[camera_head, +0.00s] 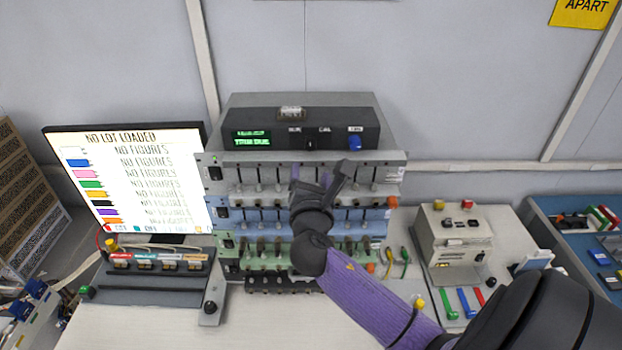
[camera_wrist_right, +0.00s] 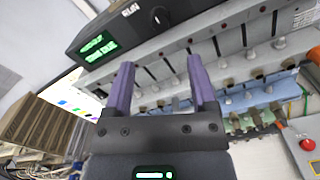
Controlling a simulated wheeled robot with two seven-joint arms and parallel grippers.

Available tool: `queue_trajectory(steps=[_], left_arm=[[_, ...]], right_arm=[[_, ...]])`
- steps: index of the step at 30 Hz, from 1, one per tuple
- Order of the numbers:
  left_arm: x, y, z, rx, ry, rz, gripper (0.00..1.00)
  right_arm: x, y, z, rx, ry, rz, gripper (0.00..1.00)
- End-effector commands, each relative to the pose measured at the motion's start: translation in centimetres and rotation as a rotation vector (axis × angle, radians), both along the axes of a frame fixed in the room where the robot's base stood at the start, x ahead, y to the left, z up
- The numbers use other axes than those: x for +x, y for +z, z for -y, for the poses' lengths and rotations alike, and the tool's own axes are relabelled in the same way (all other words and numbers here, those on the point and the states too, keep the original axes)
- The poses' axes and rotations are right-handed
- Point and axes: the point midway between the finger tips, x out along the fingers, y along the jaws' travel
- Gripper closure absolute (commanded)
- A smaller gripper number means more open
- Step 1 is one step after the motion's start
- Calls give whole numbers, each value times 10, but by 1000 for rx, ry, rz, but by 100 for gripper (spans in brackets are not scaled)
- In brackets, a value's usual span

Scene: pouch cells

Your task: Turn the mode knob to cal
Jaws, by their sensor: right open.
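A dark control box (camera_head: 270,124) sits on top of the rack, with a green-lit display (camera_head: 252,139) at its left. A black knob (camera_head: 310,144) is on its front, below and between two small labels, the second seeming to read CAL. Its exact pointing is too small to tell. A blue knob (camera_head: 355,142) is to its right under a third label. The right wrist view shows a knob (camera_wrist_right: 160,17) beside the RUN label. My right gripper (camera_head: 320,180) is open and empty, below the black knob and apart from it, before the rack. My left gripper is not in view.
The rack (camera_head: 300,158) has several tiers of slots and clips behind my right gripper. A screen (camera_head: 130,175) stands at left, above a small panel (camera_head: 150,285). A beige box (camera_head: 453,240) with buttons and a blue tray (camera_head: 545,215) are at right.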

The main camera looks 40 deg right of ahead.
Motion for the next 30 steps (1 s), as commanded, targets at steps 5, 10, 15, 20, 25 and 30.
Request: queue_trajectory(steps=[5, 10, 15, 20, 25, 30], left_arm=[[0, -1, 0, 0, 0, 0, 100], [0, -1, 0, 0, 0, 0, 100], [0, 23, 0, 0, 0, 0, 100], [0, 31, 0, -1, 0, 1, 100], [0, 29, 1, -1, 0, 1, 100], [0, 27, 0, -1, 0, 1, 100]], right_arm=[[-12, 0, -9, 1, -1, 0, 27], [-12, 0, -10, 1, -1, 0, 27], [-10, 10, -12, -242, 7, -204, 27], [-10, 4, -8, -491, -3, -410, 27], [15, 2, 13, -486, -5, -406, 27], [43, 2, 37, -483, -5, -403, 27]])
